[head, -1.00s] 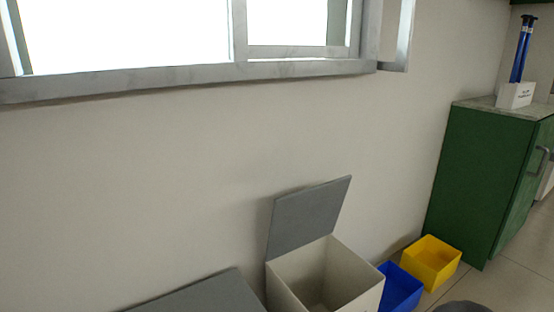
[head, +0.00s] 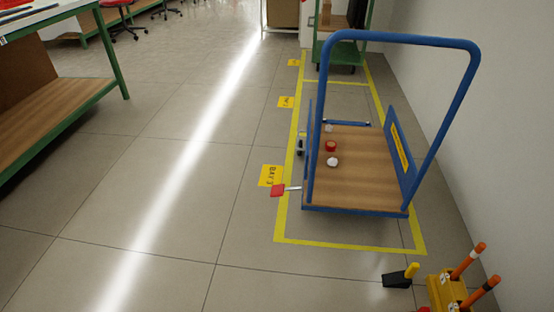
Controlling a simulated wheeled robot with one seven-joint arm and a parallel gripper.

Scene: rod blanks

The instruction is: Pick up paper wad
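A small white crumpled lump that looks like the paper wad (head: 332,162) lies on the wooden deck of a blue platform trolley (head: 352,186). A small round red-and-tan item (head: 331,146) lies just behind it on the deck. Another small pale item (head: 328,128) sits near the deck's far edge; it is too small to make out. My gripper is not in view.
The trolley stands inside a yellow floor outline (head: 335,246), with a red pedal (head: 277,190) sticking out on its left. A yellow rack with orange-handled items (head: 447,290) and a black wedge (head: 398,277) are at front right. A workbench (head: 70,110) stands left. The middle floor is clear.

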